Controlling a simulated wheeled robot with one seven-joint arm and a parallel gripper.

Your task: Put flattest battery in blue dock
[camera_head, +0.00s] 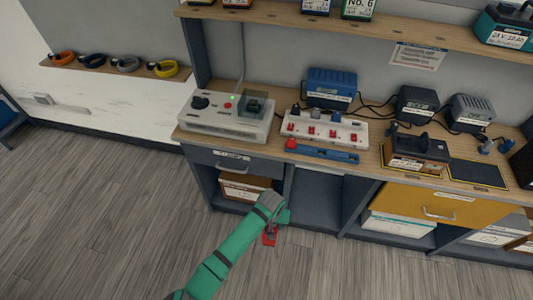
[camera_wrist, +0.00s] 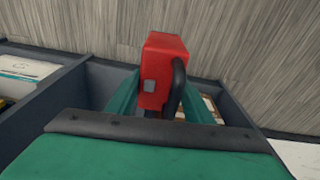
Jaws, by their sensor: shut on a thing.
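My gripper (camera_wrist: 160,105) is shut on a red block with a black loop handle (camera_wrist: 163,65), which looks like a battery pack. In the head view the red block (camera_head: 270,236) hangs below my gripper (camera_head: 273,214), low in front of the bench and clear of the floor. A blue box with a white label (camera_head: 332,84), perhaps the blue dock, stands at the back of the bench. A dark, brown-sided pack with a handle (camera_head: 418,150) sits on the bench to the right. A teal pack (camera_head: 508,25) sits on the upper shelf. Charge levels cannot be read.
A grey tester with a green light (camera_head: 228,115) and a white panel with red switches (camera_head: 325,130) stand on the bench (camera_head: 375,163). A blue bar tool (camera_head: 322,152) lies at its front edge. Two grey chargers (camera_head: 415,103) (camera_head: 470,113) stand behind. The floor at left is clear.

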